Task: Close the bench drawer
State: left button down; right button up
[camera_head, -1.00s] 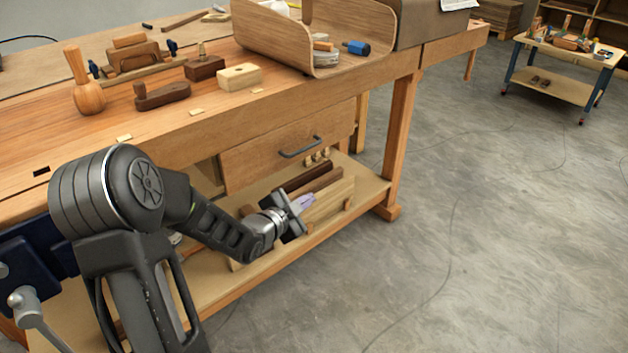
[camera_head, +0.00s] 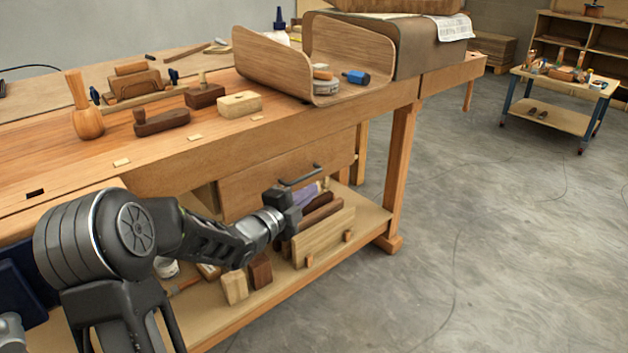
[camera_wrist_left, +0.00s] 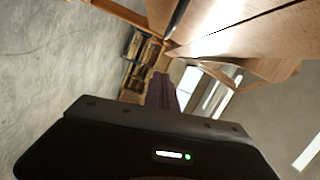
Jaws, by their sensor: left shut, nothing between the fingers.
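The bench drawer (camera_head: 250,190) hangs under the worktop of the wooden bench. Its front appears to stand out from the frame, with part of its side showing at the left. Its dark bar handle (camera_head: 300,176) is on the front. My left gripper (camera_head: 312,190) is in front of the drawer's lower right part, just below the handle. Its fingers are partly hidden behind its body, and I cannot tell if they touch the drawer. In the left wrist view the fingers (camera_wrist_left: 162,92) are shut together and empty, close to a wooden surface (camera_wrist_left: 245,30). My right gripper is out of view.
The lower shelf (camera_head: 235,310) holds several wood blocks and boards (camera_head: 322,240) below my gripper. The worktop carries a mallet (camera_head: 86,105), planes and a bent wooden form (camera_head: 350,60).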

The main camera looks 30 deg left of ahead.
pick_arm(q)
jog(key=w+a+f+b, duration=0.1)
jog(key=w+a, duration=0.2)
jog(key=w, duration=0.5)
jog(key=shift+a, duration=0.15)
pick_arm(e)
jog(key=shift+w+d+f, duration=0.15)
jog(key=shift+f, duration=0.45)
pick_arm(q)
jog(key=shift+s+f, duration=0.1)
